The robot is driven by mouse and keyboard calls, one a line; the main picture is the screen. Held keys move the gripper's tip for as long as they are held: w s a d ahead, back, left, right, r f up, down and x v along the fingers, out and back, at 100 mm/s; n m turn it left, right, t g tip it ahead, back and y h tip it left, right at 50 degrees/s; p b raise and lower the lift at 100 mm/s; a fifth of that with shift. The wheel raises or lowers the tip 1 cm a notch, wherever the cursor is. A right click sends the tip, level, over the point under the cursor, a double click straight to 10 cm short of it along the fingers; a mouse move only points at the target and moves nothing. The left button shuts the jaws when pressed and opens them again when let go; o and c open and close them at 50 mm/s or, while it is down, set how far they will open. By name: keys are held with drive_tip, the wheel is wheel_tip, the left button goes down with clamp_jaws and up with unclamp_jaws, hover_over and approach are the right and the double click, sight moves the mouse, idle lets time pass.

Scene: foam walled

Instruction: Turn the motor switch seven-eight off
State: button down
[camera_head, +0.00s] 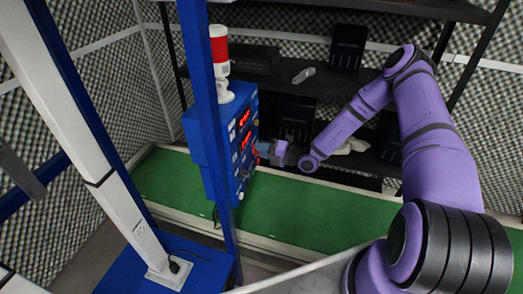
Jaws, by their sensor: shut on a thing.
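A blue control box (213,140) is mounted on a blue post left of centre. My purple arm reaches in from the right, and my gripper (262,150) is at the front face of the box, at about mid height. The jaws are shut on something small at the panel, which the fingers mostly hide. I cannot read the labels, so I cannot tell which switch is seven-eight or how it is turned.
A red and white signal lamp (220,62) stands on top of the box. A green conveyor-like surface (300,214) runs below. Dark shelves (290,85) with boxes stand behind my arm. A blue post (207,100) rises in front of the box. Foam walls enclose the place.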

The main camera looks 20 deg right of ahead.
drive_tip(key=shift+d+m, duration=0.1)
drive_tip(key=shift+m, duration=0.6)
drive_tip(key=shift+f, duration=0.1)
drive_tip(key=c, duration=1.1)
unclamp_jaws()
drive_tip(key=v, duration=1)
drive_tip(key=shift+s+d, duration=0.2)
drive_tip(key=shift+d, duration=0.1)
